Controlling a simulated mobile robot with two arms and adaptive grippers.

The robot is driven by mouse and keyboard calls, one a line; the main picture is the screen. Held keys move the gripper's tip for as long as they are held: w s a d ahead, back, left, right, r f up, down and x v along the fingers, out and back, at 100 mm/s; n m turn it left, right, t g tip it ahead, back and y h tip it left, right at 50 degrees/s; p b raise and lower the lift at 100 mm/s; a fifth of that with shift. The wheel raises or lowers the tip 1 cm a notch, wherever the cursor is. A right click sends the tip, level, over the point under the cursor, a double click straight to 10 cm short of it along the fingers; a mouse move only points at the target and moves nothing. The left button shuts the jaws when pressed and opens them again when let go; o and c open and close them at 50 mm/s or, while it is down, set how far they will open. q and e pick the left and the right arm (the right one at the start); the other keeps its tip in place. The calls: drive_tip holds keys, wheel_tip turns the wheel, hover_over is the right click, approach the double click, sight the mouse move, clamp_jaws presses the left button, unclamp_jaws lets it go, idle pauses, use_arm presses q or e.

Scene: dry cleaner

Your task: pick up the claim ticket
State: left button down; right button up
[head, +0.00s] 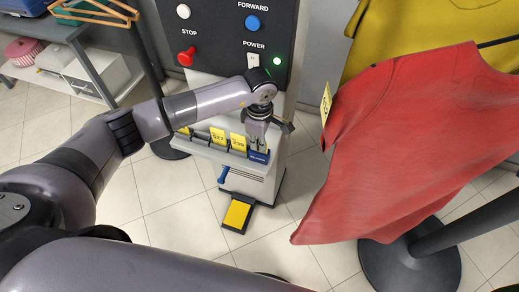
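Yellow claim tickets with dark print stand in a slotted rack on the front of the grey machine. One ticket (217,137) and another ticket (238,142) show clearly, and a third ticket (184,130) is partly covered by my arm. My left gripper (259,146) points down at the right end of the rack, just above the blue label (258,157). Its fingers are small and dark here, and I cannot tell whether they hold a ticket. My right gripper is not in view.
The machine's control panel (228,35) rises behind my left gripper. A red shirt (405,140) with a yellow tag (326,103) hangs close on the right, before a yellow garment (430,30). A yellow pedal (237,214) is on the floor. A shelf (75,80) stands left.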

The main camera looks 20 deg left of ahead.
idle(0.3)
use_arm(q)
drive_tip(key=shift+r, duration=0.6)
wheel_tip(320, 180, up, 19)
drive_tip(key=b, duration=0.3)
drive_tip(key=shift+b, duration=0.3)
wheel_tip(320, 180, up, 7)
drive_tip(key=p, duration=0.4)
drive_tip(key=shift+r, duration=0.15)
idle(0.3)
